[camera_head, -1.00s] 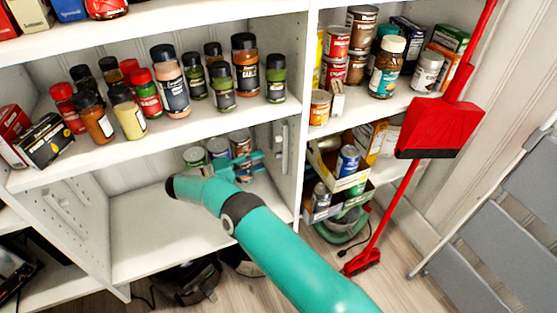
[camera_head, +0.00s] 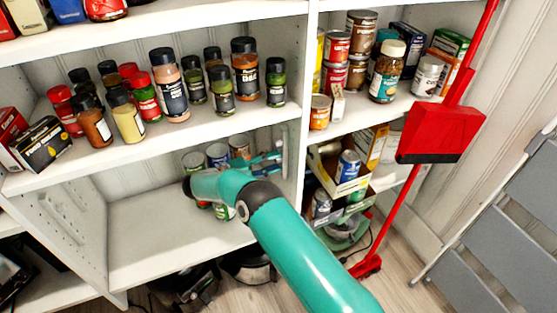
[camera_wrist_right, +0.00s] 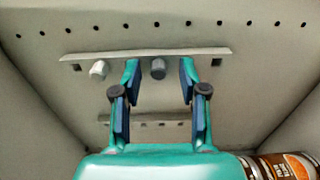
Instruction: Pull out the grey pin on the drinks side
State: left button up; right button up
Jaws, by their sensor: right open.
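The grey pin (camera_wrist_right: 158,68) sticks out of a pale strip (camera_wrist_right: 215,54) on a shelf wall in the right wrist view. A whiter pin (camera_wrist_right: 98,70) sits left of it in the same strip. My right gripper (camera_wrist_right: 160,72) is open, with one finger on each side of the grey pin; I cannot tell whether either touches it. In the head view my right gripper (camera_head: 268,163) is under the spice shelf, close to the upright panel (camera_head: 296,142). The pin itself cannot be made out there. My left gripper is not in view.
Several cans (camera_head: 217,154) stand behind and beside my right arm in the lower bay. A can (camera_wrist_right: 284,166) shows at the wrist view's lower right. Spice jars (camera_head: 170,85) fill the shelf above.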

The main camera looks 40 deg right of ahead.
jog(key=shift+b, duration=0.8)
dwell(0.7)
jog(key=shift+r, duration=0.1)
jog(key=shift+c, duration=0.2)
grip_shut()
jog(key=shift+a, duration=0.1)
jog(key=shift+p+v, duration=2.8)
jog(key=shift+v, duration=0.1)
jog(key=shift+a, duration=0.1)
